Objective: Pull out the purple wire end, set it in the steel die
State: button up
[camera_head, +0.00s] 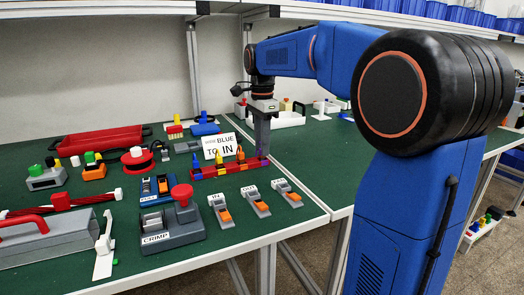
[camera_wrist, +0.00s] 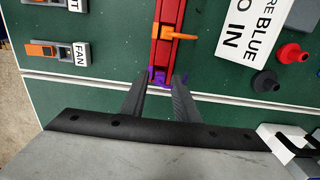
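The purple wire end (camera_wrist: 160,77) shows at the end of the red terminal block (camera_wrist: 166,50), between my fingertips in the wrist view. Smaller purple bits show beside the fingertips. My gripper (camera_wrist: 163,80) is open, its two dark fingers apart on either side of the purple piece. Whether they touch it I cannot tell. In the head view my gripper (camera_head: 262,152) points down at the right end of the red block (camera_head: 215,170). The crimp station (camera_head: 172,232) stands at the front with a red knob and a grey metal block (camera_head: 152,219), seemingly the steel die.
An orange lever (camera_wrist: 174,34) stands on the block close to my fingers. A white sign (camera_head: 220,146) stands behind it. Labelled orange-and-grey connectors (camera_head: 256,203) lie in front. A blue tray (camera_head: 158,188) sits beside the crimp station. Table to the right is mostly clear.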

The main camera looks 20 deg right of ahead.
jog(key=shift+f, duration=0.3)
grip_shut()
jog(key=shift+r, duration=1.8)
